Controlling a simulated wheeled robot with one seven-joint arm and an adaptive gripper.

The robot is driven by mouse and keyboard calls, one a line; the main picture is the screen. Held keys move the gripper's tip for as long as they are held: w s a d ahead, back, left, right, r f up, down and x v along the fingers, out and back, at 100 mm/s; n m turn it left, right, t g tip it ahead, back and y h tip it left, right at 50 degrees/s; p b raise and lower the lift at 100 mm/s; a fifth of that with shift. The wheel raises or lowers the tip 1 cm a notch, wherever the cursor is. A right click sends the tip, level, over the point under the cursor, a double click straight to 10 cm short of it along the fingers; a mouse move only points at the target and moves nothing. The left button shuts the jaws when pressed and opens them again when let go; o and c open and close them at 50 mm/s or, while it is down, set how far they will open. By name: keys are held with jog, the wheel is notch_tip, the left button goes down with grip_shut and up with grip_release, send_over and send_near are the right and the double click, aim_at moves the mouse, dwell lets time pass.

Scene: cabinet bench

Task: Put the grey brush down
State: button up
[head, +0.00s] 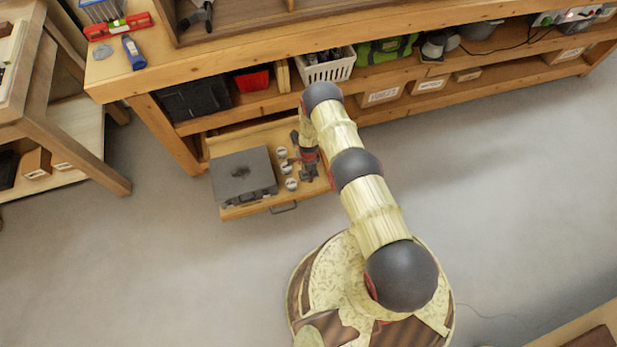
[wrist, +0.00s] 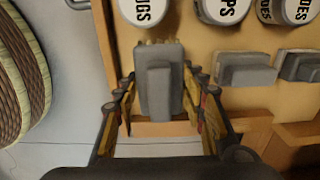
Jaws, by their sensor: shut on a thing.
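The grey brush (wrist: 158,85) sits between the fingers of my gripper (wrist: 159,88) in the wrist view. It is a grey block with a raised grip and pale bristles showing at its far end. My gripper is shut on it. In the head view my gripper (head: 309,165) is over the right part of the open wooden drawer (head: 240,140), beside white-lidded jars; the brush is too small to make out there. I cannot tell whether the brush touches the drawer floor.
Labelled jars (wrist: 145,8) stand just beyond the brush. Two similar grey blocks (wrist: 245,70) (wrist: 300,67) lie to its right. A grey case (head: 243,175) fills the drawer's left part. The bench shelf above holds a white basket (head: 327,68).

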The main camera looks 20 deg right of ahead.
jog(key=shift+f+b, duration=0.5)
jog(key=shift+f, duration=1.1)
jog(key=shift+f, duration=0.15)
jog(key=o, duration=1.5)
jog(key=shift+o, duration=0.2)
